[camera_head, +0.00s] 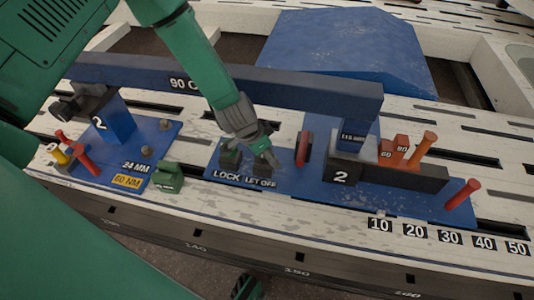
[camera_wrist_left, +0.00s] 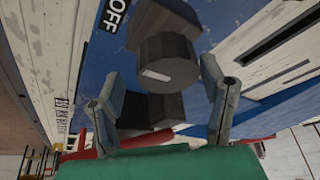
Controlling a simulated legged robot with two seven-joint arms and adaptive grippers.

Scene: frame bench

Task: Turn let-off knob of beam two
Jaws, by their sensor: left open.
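The dark grey let-off knob (camera_wrist_left: 166,62) sits between the two spread fingers of my left gripper (camera_wrist_left: 160,74) in the left wrist view, with gaps visible on both sides. It has a pale mark on its face. In the head view my left gripper (camera_head: 259,150) points down over the LET OFF label (camera_head: 261,183) and hides most of the knob. The dark LOCK knob (camera_head: 230,153) stands just left of it. The dark beam (camera_head: 300,92) spans behind, between two blocks marked 2. My right gripper is not in view.
A red upright piece (camera_head: 303,148) stands right of the gripper. A small green block (camera_head: 168,178) and red and yellow pegs (camera_head: 80,155) are left. The white bench edge in front is clear.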

